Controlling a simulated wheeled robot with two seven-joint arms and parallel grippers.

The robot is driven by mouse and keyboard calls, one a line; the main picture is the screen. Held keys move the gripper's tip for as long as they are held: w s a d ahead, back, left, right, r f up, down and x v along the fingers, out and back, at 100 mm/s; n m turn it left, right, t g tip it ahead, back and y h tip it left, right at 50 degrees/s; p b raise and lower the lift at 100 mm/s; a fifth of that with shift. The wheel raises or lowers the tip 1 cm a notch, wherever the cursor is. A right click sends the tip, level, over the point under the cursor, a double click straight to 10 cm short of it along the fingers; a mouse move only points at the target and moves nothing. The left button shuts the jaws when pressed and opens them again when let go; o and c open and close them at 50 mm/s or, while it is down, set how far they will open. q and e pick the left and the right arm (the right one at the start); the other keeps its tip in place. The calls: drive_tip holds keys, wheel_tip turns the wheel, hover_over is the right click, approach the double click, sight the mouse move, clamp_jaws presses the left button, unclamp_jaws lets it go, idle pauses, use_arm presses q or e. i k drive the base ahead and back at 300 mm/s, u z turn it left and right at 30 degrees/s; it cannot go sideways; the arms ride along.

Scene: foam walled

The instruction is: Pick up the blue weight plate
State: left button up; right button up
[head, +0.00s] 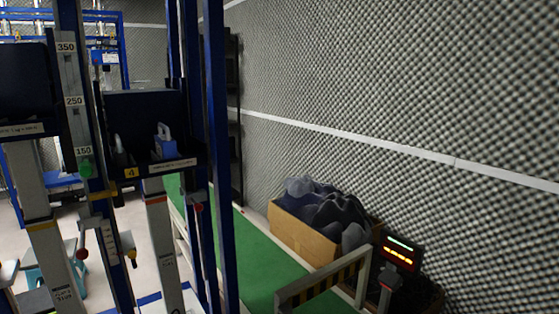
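I cannot make out a thing that is clearly a blue weight plate. A small blue object with a grey handle-like top (165,141) sits in a dark open-fronted bin (140,105) marked 4, at the left; whether it is the weight plate I cannot tell. A brown box (303,237) on the right holds several dark grey-blue rounded pieces (330,205), heaped above its rim. Neither of my grippers shows in the head view.
Tall blue posts (215,150) and a numbered upright scale (74,101) stand close on the left. A green walkway (255,262) runs beside the foam wall (400,80). A striped barrier (325,278) and a lit display (398,254) stand at the lower right.

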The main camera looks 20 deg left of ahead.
sight(165, 147)
drive_tip(key=z, duration=1.85)
drive_tip(key=k, duration=1.5)
drive_tip(key=u, duration=2.4)
drive_tip(key=i, duration=0.5)
drive_tip(key=z, duration=0.1)
drive_tip(key=k, duration=0.5)
drive_tip(key=z, duration=1.25)
drive_tip(key=i, duration=0.75)
